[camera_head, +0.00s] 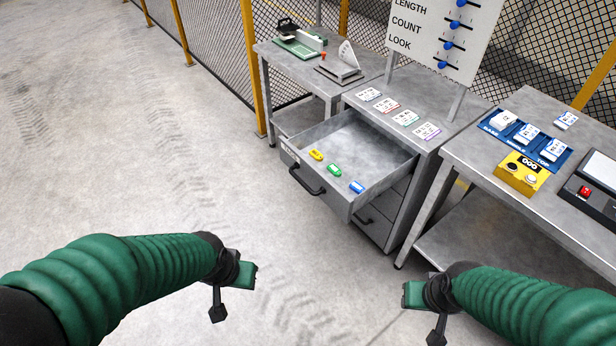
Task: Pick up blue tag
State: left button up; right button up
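The blue tag (356,186) lies in the open drawer (352,137), near its front right corner. A green tag (333,170) and a yellow tag (316,155) lie in a row to its left. My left gripper (246,276) is over the floor, below and left of the drawer, apart from it. My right gripper (411,295) is below and right of the drawer, also apart from it. Neither gripper touches a tag. The fingers of both are too small and turned too far to tell if they are open.
The drawer's black handle (306,179) faces me. Several cards lie on the cabinet top (447,123) behind the drawer. The right bench (487,158) holds a blue tray (556,167), a yellow box (522,174) and a dark device (591,191). Floor left of the drawer is clear.

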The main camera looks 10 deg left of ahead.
aim_at(358, 189)
jog(key=i+l+u, duration=0.85)
jog(key=i+l, duration=0.25)
jog(key=l, duration=0.15)
jog(key=u, duration=0.5)
